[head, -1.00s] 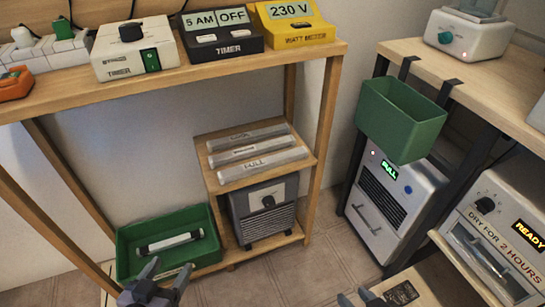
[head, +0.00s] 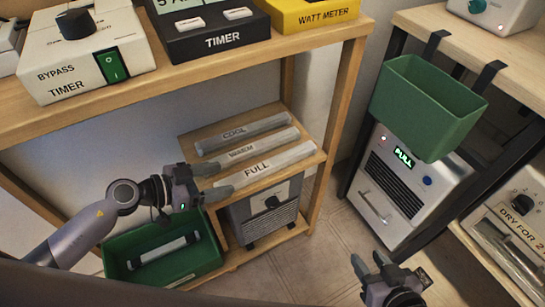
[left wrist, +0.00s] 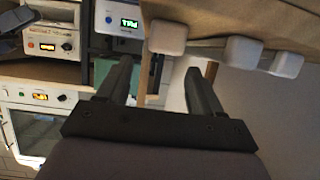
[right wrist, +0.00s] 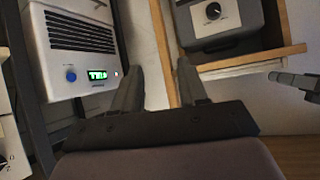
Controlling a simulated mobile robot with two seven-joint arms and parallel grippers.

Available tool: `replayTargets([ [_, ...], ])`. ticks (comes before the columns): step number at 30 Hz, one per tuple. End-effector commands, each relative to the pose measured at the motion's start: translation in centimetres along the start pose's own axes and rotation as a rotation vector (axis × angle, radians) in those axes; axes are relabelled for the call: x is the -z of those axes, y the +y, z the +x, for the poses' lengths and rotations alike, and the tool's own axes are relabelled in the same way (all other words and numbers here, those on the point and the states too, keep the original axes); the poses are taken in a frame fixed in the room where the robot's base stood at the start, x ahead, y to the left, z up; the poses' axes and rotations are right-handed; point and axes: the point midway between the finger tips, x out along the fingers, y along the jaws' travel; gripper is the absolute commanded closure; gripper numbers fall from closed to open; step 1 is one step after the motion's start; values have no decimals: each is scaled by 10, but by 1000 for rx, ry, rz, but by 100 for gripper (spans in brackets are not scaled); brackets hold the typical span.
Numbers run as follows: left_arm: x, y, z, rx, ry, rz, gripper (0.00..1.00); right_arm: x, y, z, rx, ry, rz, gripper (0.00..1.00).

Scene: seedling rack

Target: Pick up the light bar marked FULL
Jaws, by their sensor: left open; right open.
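The light bar marked FULL (head: 262,169) is a pale translucent bar on the small wooden shelf unit's top. It lies in front of the bars marked WARM (head: 250,151) and COOL (head: 245,132). My left gripper (head: 215,182) is open at the FULL bar's left end; the head view does not settle whether they touch. In the left wrist view, three pale bar ends show beyond the open fingers (left wrist: 160,75); the leftmost appears to be the FULL bar (left wrist: 166,37). My right gripper (head: 370,261) is open and empty, low in front of the white cabinet.
A green tray (head: 112,254) holding another bar stands at lower left. A grey heater (head: 268,208) sits under the bars. A timer shelf (head: 290,62) overhangs at the upper left. A green bin (head: 425,110) hangs right, above the white cabinet (head: 405,195).

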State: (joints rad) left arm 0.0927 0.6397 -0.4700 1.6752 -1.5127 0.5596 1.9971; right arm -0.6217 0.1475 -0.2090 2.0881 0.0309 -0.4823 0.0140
Motion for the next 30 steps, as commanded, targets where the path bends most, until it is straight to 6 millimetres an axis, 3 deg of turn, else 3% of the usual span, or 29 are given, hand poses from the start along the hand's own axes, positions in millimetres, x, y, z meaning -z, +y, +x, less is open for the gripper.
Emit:
replayTargets([
  [5,-4,-2,11,-7,-22,-3,34,-2,0,2,1,5,-4,57],
  [13,-2,1,47,-6,-16,-2,34,-6,-6,8,14,17,-21,57],
  [18,-1,1,68,-5,-19,-3,34,3,-14,8,34,43,-40,57],
  [27,1,1,71,-4,-20,-3,34,12,-17,7,40,60,-45,57],
  [30,1,1,71,-4,-20,-3,67,13,-16,8,39,60,-44,57],
])
